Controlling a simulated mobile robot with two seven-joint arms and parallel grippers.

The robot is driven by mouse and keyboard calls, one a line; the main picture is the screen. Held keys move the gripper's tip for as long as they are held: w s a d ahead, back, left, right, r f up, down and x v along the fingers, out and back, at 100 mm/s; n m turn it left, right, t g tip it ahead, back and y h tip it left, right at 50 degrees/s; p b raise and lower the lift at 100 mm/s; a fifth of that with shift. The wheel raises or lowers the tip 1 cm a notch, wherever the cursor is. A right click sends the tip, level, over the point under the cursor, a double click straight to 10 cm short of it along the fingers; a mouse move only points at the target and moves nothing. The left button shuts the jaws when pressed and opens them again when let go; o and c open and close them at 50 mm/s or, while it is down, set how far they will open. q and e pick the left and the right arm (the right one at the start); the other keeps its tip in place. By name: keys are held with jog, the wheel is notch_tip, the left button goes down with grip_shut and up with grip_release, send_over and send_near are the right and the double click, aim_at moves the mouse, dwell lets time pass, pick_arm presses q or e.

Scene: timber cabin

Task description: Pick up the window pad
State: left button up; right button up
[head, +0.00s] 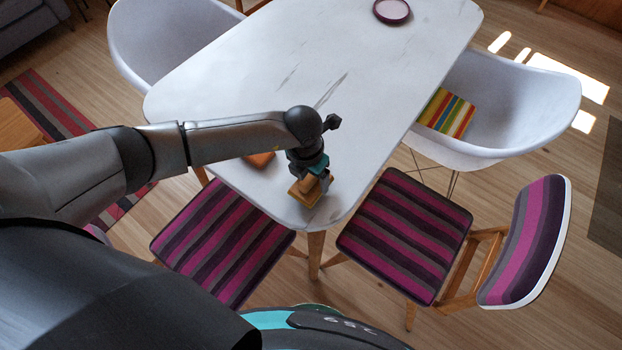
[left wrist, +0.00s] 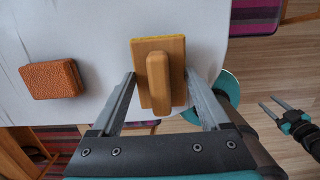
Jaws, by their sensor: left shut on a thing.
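The window pad (head: 305,194) is a tan wooden block with a raised bar handle and a thin yellow layer beneath. It is at the near corner of the white table (head: 300,85). It also shows in the left wrist view (left wrist: 158,80), between the two fingers. My left gripper (head: 311,177) points down over the table and is shut on the window pad. Whether the pad touches the table top is hard to tell. My right gripper (left wrist: 277,107) shows at the right of the left wrist view, off the table, with its fingers apart and empty.
An orange-brown textured block (left wrist: 52,79) lies on the table left of the pad, partly behind my arm in the head view. A purple round dish (head: 392,11) sits at the far end. Striped chairs (head: 405,235) and white chairs (head: 520,105) crowd the table edges. The table's middle is clear.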

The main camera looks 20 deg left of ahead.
pick_arm(q)
notch_tip(320, 180, up, 18)
jog(key=p, duration=0.1)
jog(key=shift+p, duration=0.4)
jog(key=shift+f, duration=0.1)
jog(key=o, duration=1)
jog(key=c, duration=0.6)
jog(key=shift+f, duration=0.1)
jog(key=shift+c, duration=0.2)
